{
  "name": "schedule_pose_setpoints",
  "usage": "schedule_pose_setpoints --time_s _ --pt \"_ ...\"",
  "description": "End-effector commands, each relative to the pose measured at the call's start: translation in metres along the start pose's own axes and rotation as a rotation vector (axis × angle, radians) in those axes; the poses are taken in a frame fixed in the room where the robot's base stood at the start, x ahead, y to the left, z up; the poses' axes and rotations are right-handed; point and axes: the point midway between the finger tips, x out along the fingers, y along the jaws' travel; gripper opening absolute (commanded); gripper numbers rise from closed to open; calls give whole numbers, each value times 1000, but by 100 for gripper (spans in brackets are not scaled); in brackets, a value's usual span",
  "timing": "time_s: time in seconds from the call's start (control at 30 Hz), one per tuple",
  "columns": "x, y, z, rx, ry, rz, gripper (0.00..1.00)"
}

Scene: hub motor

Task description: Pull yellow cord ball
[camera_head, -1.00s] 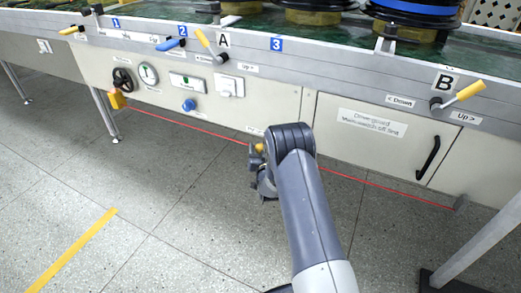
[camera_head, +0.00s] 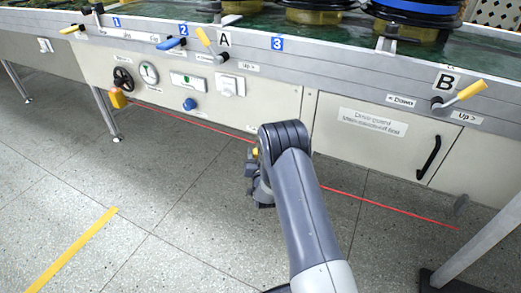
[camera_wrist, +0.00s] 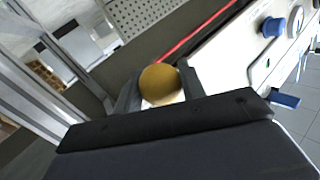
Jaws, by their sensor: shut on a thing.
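The yellow cord ball (camera_wrist: 160,85) sits between the two fingers of my gripper (camera_wrist: 160,92) in the wrist view, and the fingers are shut on it. In the head view a small part of the yellow ball (camera_head: 255,152) shows beside my gripper (camera_head: 257,178), which is mostly hidden behind my wrist. The red cord (camera_head: 375,203) runs low along the front of the bench, from a yellow box at the left to the right end. It also shows in the wrist view (camera_wrist: 192,38).
The bench front carries a black handwheel (camera_head: 123,79), a blue knob (camera_head: 190,104), a yellow lever (camera_head: 458,95) at B and a black door handle (camera_head: 428,158). A metal leg (camera_head: 480,240) stands at the right. The floor in front is clear.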

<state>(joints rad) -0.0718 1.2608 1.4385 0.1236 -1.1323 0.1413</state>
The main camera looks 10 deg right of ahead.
Motion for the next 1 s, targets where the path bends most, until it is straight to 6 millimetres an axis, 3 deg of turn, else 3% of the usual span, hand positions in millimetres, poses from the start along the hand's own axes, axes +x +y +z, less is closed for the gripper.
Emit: schedule_pose_setpoints --time_s 0.1,0.37,0.4,0.67,1.0 --pt "-9 -6 2 -1 -3 -2 0" --pt "-10 -6 2 -1 -2 -1 0" --pt "-10 -6 2 -1 -2 -1 39" --pt "-10 -7 2 -2 -2 -3 59" --pt "-15 -7 1 -2 -2 -3 59"
